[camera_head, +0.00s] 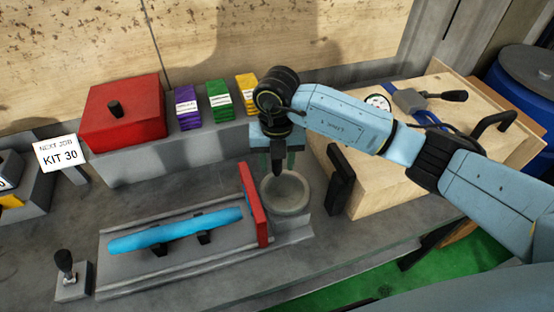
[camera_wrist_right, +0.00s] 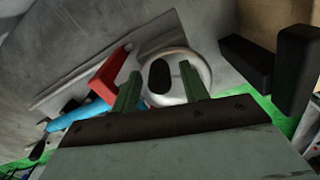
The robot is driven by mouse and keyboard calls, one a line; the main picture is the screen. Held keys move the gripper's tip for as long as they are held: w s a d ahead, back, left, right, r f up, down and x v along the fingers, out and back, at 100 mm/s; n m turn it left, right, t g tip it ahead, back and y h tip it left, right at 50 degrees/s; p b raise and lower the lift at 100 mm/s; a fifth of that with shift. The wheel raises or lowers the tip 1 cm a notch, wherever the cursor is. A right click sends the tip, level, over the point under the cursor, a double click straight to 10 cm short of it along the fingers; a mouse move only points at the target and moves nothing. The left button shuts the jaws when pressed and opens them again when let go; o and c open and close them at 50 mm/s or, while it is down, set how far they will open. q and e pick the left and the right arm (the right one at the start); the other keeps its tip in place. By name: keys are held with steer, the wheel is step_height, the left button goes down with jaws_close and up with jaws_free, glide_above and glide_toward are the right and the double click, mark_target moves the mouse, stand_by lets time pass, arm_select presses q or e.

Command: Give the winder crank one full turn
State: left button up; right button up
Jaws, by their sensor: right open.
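The winder shows as a pale grey round disc (camera_head: 290,195) on the bench, right of the red upright plate. A black upright knob, which looks like the crank's handle, stands over the disc in the right wrist view (camera_wrist_right: 160,77). My right gripper (camera_head: 278,160) points down above the disc. Its two green fingers are apart, one on each side of the knob; I cannot tell whether either touches it. The gripper hides part of the crank in the head view. My left gripper is not in view.
The red plate (camera_head: 253,205) stands close left of the disc, beside a blue cylinder (camera_head: 175,232) on black supports. A wooden box (camera_head: 385,190) with black handles is close on the right. A red box (camera_head: 123,112) and coloured packs (camera_head: 219,100) stand behind.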

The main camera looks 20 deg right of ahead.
steer(key=shift+c, duration=0.5)
jaws_close()
steer(key=shift+d+m+p, duration=0.3)
steer(key=shift+m, duration=0.5)
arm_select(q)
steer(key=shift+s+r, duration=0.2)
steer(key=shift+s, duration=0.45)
arm_select(e)
steer(key=shift+o, duration=0.5)
jaws_free()
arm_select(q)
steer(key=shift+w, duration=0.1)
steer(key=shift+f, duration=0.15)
arm_select(e)
step_height(320, 180, up, 13)
steer(key=shift+r, duration=0.2)
